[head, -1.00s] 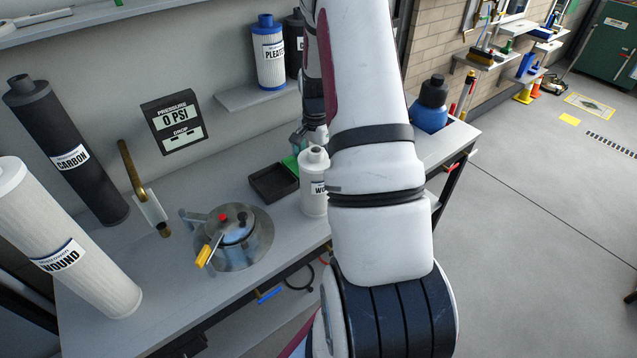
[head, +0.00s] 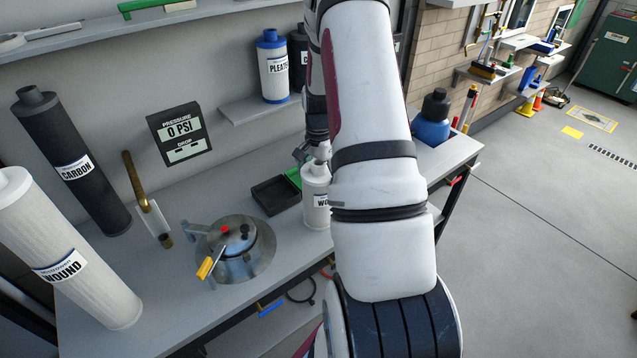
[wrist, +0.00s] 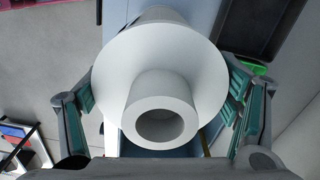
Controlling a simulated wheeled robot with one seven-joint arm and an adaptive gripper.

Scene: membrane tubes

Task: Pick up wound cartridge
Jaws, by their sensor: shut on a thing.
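A white wound cartridge (head: 317,212) with a partly hidden label starting "W" stands upright on the bench, beside the black tray. My arm covers its right side. In the wrist view its round white end with a hollow neck (wrist: 160,95) fills the middle. My gripper (wrist: 160,112) has a green-padded finger on each side of the cartridge and is shut on it. In the head view my gripper (head: 312,153) is at the cartridge's top, mostly hidden by my arm. A larger white cartridge labelled WOUND (head: 80,275) stands at the left front.
A black tray (head: 272,197) is close left of the held cartridge. A round metal housing with a yellow handle (head: 235,262) sits further left. A carbon cartridge (head: 75,165) and a pressure display (head: 180,133) are behind. A pleated cartridge (head: 272,70) stands on a small shelf. A blue jug (head: 431,122) is at the right.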

